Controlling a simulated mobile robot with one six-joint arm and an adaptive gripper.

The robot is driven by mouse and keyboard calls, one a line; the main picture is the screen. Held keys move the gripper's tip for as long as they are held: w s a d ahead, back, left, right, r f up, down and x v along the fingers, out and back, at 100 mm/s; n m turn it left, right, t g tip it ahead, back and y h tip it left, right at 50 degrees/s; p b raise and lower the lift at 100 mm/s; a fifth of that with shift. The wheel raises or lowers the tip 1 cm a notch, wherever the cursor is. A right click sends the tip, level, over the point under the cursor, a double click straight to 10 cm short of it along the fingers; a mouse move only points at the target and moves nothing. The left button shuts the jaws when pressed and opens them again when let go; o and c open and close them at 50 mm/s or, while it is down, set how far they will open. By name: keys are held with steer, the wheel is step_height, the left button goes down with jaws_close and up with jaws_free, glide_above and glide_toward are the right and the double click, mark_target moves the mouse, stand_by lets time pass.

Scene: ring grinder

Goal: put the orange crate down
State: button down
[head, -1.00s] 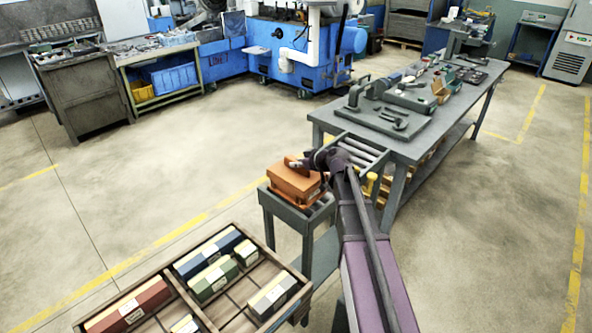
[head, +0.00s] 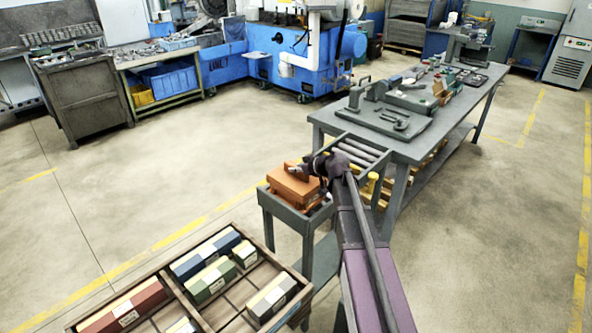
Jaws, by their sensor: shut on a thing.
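The orange crate (head: 290,188) is at the small grey stand (head: 285,214), within its raised rim as seen from here. It looks about level. I cannot tell whether its underside touches the stand, because the rim hides its lower edge. My gripper (head: 314,172) is at the crate's upper right side and shut on it. The dark wrist hides the crate's right end and most of the fingers.
A grey workbench (head: 424,133) with tools and a roller section (head: 362,152) stands close behind and right of the stand. A wooden compartment tray (head: 259,238) with coloured blocks is at the front left. Open floor lies left of the stand.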

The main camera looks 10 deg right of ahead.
steer(key=c, duration=0.6)
jaws_free()
steer(key=shift+o, duration=0.2)
steer(key=shift+s+r, duration=0.15)
steer(key=p+v, duration=0.5)
steer(key=v, duration=0.6)
steer(key=shift+s+d+r+p, duration=0.15)
steer(key=shift+s+d+p, duration=0.1)
steer(key=shift+p, duration=0.15)
